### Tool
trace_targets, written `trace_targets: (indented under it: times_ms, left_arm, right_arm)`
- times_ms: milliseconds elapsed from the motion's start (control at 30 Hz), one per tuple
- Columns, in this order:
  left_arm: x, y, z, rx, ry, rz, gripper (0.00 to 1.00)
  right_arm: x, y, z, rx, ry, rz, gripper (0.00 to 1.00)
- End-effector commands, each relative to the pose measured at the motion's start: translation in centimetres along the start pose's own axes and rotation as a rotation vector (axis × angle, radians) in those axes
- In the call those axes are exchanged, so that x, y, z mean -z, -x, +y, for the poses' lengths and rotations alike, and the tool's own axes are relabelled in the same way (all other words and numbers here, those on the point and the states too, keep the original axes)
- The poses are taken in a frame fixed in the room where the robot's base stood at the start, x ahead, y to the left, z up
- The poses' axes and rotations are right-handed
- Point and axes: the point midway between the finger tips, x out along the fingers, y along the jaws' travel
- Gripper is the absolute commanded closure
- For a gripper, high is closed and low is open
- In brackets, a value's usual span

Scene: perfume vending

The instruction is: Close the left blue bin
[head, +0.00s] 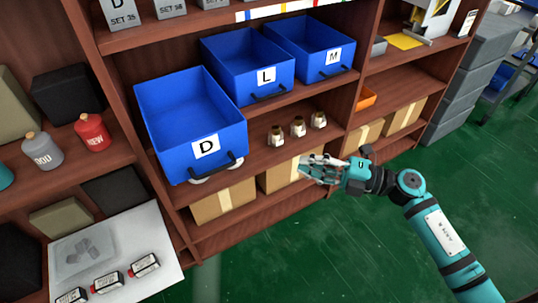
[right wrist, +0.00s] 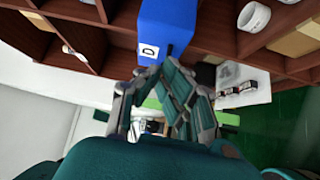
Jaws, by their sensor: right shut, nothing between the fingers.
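The left blue bin (head: 200,125), labelled D, is empty and sticks out past the front edge of its shelf. Its dark handle (head: 222,168) is at the lower front. Two other blue bins, labelled L (head: 250,65) and M (head: 310,48), sit further back to its right. My right gripper (head: 306,170) is shut and empty, in front of the shelf, right of bin D and apart from it. In the right wrist view bin D (right wrist: 168,25) shows beyond my right gripper (right wrist: 148,78). My left gripper is not in view.
Several small bottles (head: 298,127) stand on the shelf right of bin D. Cardboard boxes (head: 223,201) are on the shelf below. A white board (head: 135,225) with bottles lies at the lower left. The green floor (head: 330,245) in front is clear.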

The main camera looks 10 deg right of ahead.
Motion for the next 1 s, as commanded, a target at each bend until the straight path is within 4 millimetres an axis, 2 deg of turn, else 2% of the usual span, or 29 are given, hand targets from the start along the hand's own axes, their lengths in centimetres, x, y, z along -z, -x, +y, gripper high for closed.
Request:
trace_targets:
  times_ms: [100,267,667,800,1000]
  left_arm:
    - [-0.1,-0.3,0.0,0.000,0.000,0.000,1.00]
    - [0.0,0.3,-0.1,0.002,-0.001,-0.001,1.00]
    - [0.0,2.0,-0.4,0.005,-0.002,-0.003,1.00]
    - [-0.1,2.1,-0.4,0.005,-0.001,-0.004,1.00]
    - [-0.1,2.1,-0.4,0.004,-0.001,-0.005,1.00]
  right_arm:
    - [1.1,-0.4,0.5,0.027,0.055,0.045,1.00]
    - [1.2,-2.2,0.8,0.024,0.056,0.048,1.00]
    - [1.6,-10.6,0.6,0.021,0.053,0.045,1.00]
    - [-0.2,-12.0,0.5,0.024,0.054,0.043,1.00]
    - [-1.1,-13.0,0.4,0.025,0.053,0.044,1.00]
